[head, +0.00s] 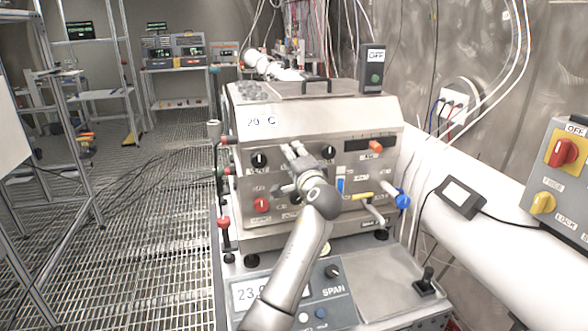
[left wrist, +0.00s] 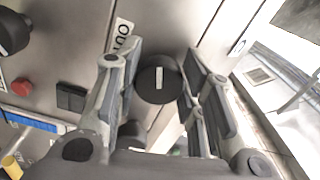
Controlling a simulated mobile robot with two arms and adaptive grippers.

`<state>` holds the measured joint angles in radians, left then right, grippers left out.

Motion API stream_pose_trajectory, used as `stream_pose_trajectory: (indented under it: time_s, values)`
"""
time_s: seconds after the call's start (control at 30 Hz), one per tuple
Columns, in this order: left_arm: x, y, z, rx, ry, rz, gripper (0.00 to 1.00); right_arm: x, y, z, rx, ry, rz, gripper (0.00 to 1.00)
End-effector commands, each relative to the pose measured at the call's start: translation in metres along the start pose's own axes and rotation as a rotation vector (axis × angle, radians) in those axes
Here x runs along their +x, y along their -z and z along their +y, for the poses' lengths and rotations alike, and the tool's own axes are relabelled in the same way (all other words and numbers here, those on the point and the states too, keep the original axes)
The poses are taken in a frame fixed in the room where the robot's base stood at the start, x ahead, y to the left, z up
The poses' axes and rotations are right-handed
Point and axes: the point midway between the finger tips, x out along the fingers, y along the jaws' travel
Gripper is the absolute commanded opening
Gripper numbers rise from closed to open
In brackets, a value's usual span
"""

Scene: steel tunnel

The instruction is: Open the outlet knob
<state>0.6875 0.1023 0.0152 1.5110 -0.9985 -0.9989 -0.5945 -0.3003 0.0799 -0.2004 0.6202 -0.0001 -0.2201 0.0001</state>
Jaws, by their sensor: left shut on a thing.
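The outlet knob (left wrist: 157,78) is a round black knob with a white pointer line, in the left wrist view, beside a white label (left wrist: 122,33) of which "OUT" can be read. My left gripper (left wrist: 160,72) has one finger on each side of this knob and is shut on it. In the head view my left gripper (head: 294,152) reaches up from below to the front panel of the steel machine (head: 300,120), and it hides the outlet knob there. My right gripper is in neither view.
Other black knobs (head: 328,152), a red knob (head: 261,204) and a blue knob (head: 403,200) stand out close around the gripper. A console (head: 350,311) with a display lies below. A white pipe (head: 490,205) and a grey switch box (head: 563,185) are at the right.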

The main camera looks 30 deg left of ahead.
Motion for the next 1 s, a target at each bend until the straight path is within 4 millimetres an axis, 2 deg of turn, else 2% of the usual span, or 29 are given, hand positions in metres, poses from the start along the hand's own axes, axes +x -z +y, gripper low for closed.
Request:
stream_pose_trajectory:
  time_s: [0.03,0.5,1.0]
  values:
    - [0.000,-0.001,0.007,-0.047,-0.002,0.000,0.12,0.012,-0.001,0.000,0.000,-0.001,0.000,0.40]
    - [0.000,0.000,0.008,-0.487,-0.004,-0.001,0.12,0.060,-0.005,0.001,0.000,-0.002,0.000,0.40]
    - [0.000,0.001,0.006,-0.795,-0.004,-0.001,0.12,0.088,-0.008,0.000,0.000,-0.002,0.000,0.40]
